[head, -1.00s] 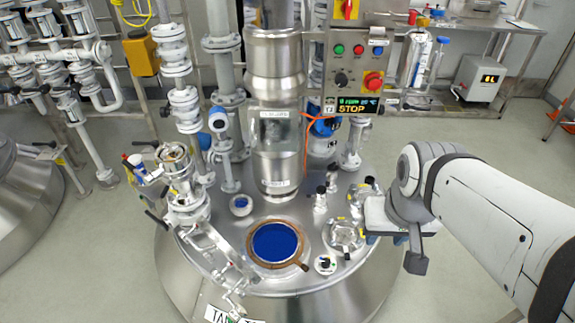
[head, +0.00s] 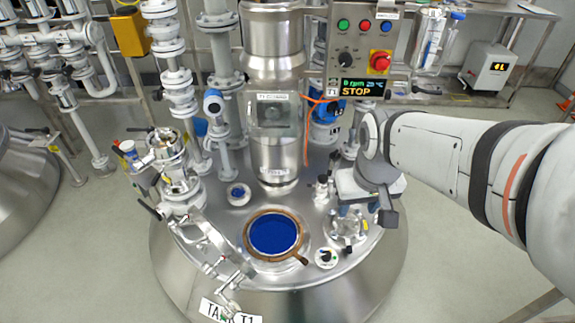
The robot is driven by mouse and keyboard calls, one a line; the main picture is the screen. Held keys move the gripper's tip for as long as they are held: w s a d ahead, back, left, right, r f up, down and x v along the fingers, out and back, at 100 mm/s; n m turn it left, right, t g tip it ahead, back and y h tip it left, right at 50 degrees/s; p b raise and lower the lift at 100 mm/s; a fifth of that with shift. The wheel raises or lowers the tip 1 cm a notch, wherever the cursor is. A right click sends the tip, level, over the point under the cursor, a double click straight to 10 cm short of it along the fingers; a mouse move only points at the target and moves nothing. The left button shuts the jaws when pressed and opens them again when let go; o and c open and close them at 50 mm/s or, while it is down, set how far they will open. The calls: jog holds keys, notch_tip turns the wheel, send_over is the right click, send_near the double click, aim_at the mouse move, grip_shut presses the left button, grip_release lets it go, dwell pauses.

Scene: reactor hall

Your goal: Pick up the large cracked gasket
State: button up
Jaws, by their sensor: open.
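A brown ring gasket (head: 247,238) with a small tab at its lower right lies around the round blue opening on top of the steel tank. No crack can be made out at this size. My gripper (head: 358,209) is open and empty, over the right part of the tank lid. It is to the right of the gasket and above it, apart from it, with its fingers pointing down near a glass-covered port.
A steel column (head: 272,120) rises behind the opening. A hinged clamp arm (head: 215,240) and valves stand at the left. The control box (head: 362,50) reads STOP.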

jog(key=w+a+f+n+b, duration=0.1)
jog(key=w+f+b, duration=0.25)
jog(key=f, duration=0.35)
jog(key=w+a+f+n+g+b, duration=0.1)
jog(key=w+f+b, duration=0.1)
jog(key=f+b, duration=0.3)
jog(key=w+a+f+n+b, duration=0.2)
jog(key=w+f, duration=0.1)
jog(key=f, duration=0.5)
jog(key=n+g+b, duration=0.1)
jog(key=n+b, duration=0.2)
jog(key=b, duration=0.7)
send_over(303, 259)
jog(key=f, duration=2)
jog(key=shift+d, duration=0.2)
notch_tip(303, 259, down, 8)
jog(key=b, duration=0.3)
jog(key=shift+a+f+b, duration=0.1)
jog(key=shift+a+b, duration=0.05)
jog(key=shift+b, duration=0.2)
jog(key=shift+c, duration=0.6)
grip_shut()
